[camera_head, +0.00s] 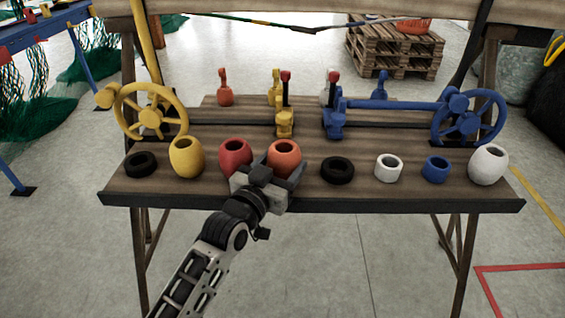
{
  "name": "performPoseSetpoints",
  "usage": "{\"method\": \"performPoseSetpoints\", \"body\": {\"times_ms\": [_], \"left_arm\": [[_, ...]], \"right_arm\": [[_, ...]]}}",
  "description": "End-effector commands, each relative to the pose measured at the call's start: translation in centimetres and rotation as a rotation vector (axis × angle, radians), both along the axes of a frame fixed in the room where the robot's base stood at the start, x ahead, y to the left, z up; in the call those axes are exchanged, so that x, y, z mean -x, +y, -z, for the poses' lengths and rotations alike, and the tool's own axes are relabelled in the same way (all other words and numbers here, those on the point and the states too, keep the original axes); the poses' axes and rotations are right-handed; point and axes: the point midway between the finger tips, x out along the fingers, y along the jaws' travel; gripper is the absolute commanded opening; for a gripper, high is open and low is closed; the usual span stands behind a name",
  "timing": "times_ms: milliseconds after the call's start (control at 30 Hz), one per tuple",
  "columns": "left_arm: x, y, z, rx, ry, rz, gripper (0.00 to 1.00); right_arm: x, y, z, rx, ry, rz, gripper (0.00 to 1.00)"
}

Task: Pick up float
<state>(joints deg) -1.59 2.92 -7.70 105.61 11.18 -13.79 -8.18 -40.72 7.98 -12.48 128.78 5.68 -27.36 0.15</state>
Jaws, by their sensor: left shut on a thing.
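My left gripper (283,172) reaches in from the lower left to the table's front row. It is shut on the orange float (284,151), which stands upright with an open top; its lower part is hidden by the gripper. A red float (235,152) stands just left of it, close to the gripper body. A yellow float (186,157) stands further left and a large white float (488,164) at the right end. My right gripper is not in view.
The wooden table (220,193) also holds black rings (337,175), a small white ring (389,170) and a blue ring (435,171) in the front row. Behind stand a yellow handwheel (150,116), a blue handwheel (468,118) and clamps. A pallet stack (395,52) is behind.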

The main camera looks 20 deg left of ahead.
Motion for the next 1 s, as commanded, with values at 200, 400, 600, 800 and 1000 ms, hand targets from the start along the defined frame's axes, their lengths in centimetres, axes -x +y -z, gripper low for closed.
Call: {"method": "performPoseSetpoints", "body": {"times_ms": [200,400,600,800,1000], "left_arm": [[0.0,0.0,-1.9,0.000,-0.004,0.000,0.40],[1.0,1.0,-5.0,-0.003,-0.004,0.001,0.40],[3.5,3.2,-8.9,-0.004,-0.005,0.001,0.40],[7.0,6.5,-11.0,-0.009,0.000,0.001,0.40],[9.3,8.6,-12.3,-0.004,0.001,0.001,0.40]], "right_arm": [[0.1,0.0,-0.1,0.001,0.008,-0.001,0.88],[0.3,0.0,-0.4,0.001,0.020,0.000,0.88],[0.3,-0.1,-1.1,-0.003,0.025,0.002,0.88],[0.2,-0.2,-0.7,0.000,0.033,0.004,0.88],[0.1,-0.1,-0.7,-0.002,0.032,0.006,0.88]]}}
